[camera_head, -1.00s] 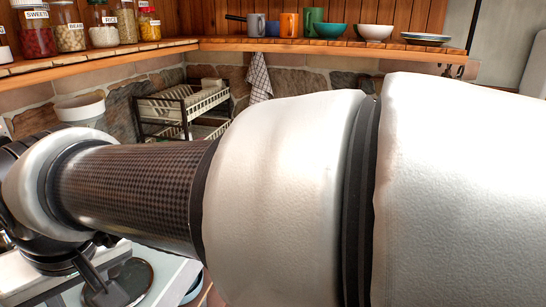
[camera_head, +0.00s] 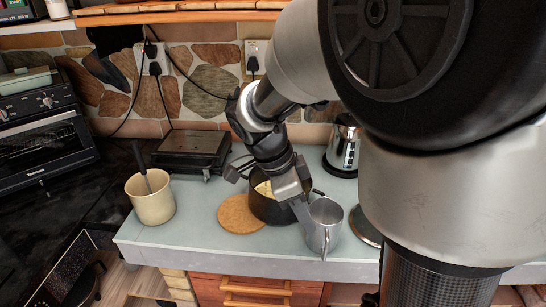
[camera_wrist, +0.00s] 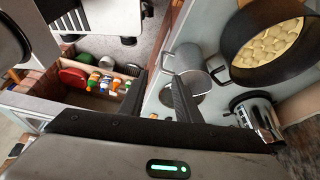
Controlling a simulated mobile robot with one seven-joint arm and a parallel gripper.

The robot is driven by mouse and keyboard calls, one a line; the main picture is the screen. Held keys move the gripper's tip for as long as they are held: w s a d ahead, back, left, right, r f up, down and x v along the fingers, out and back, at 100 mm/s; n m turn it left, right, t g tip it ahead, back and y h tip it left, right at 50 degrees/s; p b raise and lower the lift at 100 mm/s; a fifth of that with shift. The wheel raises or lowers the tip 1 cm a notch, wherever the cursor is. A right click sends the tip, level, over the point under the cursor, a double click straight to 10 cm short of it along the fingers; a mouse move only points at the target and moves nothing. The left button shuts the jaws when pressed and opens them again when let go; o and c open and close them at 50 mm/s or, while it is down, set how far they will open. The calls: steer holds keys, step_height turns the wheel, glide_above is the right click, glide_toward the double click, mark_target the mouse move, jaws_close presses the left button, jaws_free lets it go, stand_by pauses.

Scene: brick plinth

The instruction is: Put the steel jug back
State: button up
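The steel jug (camera_head: 325,226) stands upright on the grey counter near its front edge, right of a black pot (camera_head: 268,206). Its handle points toward the front edge. In the wrist view the jug (camera_wrist: 188,58) lies just beyond my fingertips, with its handle near them. My gripper (camera_head: 302,216) is low over the counter, between the pot and the jug in the head view. In the wrist view my gripper (camera_wrist: 168,73) has its fingers apart, with nothing clearly held between them. I cannot tell whether a finger touches the jug.
The pot holds yellow food. A cork mat (camera_head: 238,215), a beige crock (camera_head: 150,199) and a dark grill (camera_head: 192,150) stand to the left. A kettle (camera_head: 343,148) and a round metal disc (camera_head: 363,227) are to the right. An open drawer (camera_wrist: 98,103) holds small bottles.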

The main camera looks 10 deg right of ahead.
glide_above(322, 251)
steer(key=s+a, duration=0.3)
step_height(322, 251, down, 10)
steer(key=shift+f+b, duration=0.1)
steer(key=shift+b, duration=0.2)
steer(key=x, duration=0.5)
steer(key=shift+w+a+f, duration=0.1)
steer(key=shift+w+a, duration=0.1)
jaws_close()
